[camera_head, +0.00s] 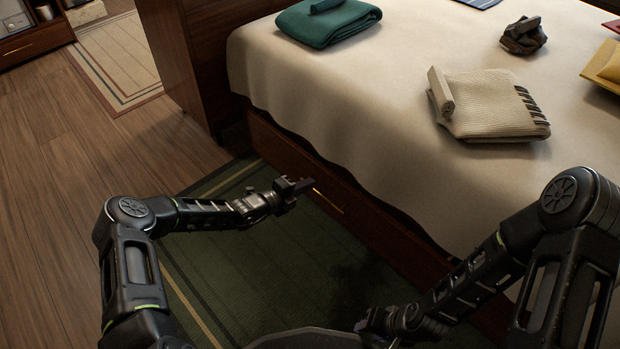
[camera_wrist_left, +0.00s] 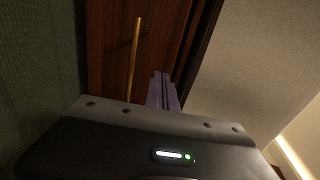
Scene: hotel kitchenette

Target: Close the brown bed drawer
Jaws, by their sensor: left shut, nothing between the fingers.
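The brown bed drawer (camera_head: 272,143) is low in the side of the bed, under the hanging cover. Its thin gold handle (camera_head: 328,201) shows in the head view. In the left wrist view the drawer front (camera_wrist_left: 108,55) carries the handle (camera_wrist_left: 134,60) as an upright bar, with a dark strip beside the front. How far the drawer stands out is hard to tell. My left gripper (camera_head: 306,186) is shut and empty at the drawer front near the handle; its fingers (camera_wrist_left: 163,91) overlap the front, and contact is unclear. My right gripper (camera_head: 372,322) is low, near the bottom edge, its fingers unclear.
The bed (camera_head: 330,90) holds a green folded cloth (camera_head: 325,25), a beige folded blanket (camera_head: 490,105) and other items. A dark green rug (camera_head: 225,245) lies before the drawer. Wooden floor (camera_head: 70,180) is clear at the left.

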